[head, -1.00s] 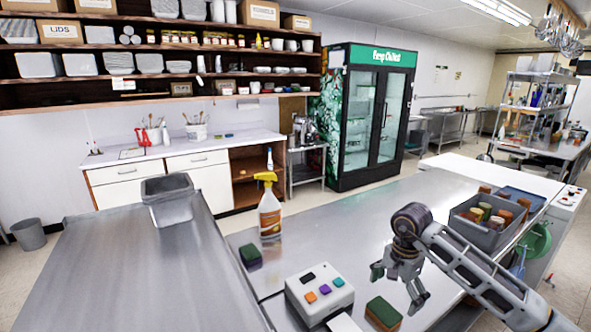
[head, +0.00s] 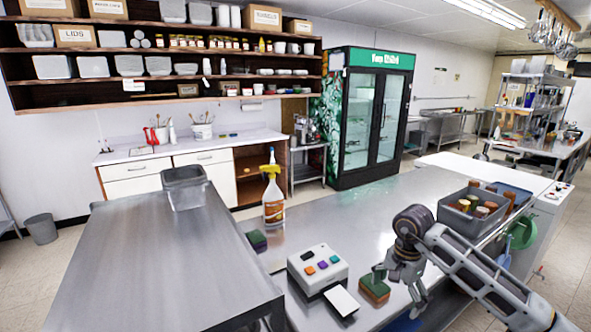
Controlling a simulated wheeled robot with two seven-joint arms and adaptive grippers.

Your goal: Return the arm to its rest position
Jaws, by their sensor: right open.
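My right arm comes in from the lower right in the head view. My right gripper (head: 398,291) is open and points down over the steel counter (head: 345,228). Its fingers appear empty. A green-and-brown sponge (head: 374,290) lies on the counter just left of the gripper, and one finger overlaps it in the picture; I cannot tell whether they touch. My left gripper is not in view.
A white button box (head: 318,268) and a white card-like piece (head: 342,301) lie left of the sponge. A spray bottle (head: 272,196), a dark green sponge (head: 257,240) and a grey bin of jars (head: 470,220) stand on the counter. An empty-looking grey tub (head: 184,188) stands on the left table (head: 150,260).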

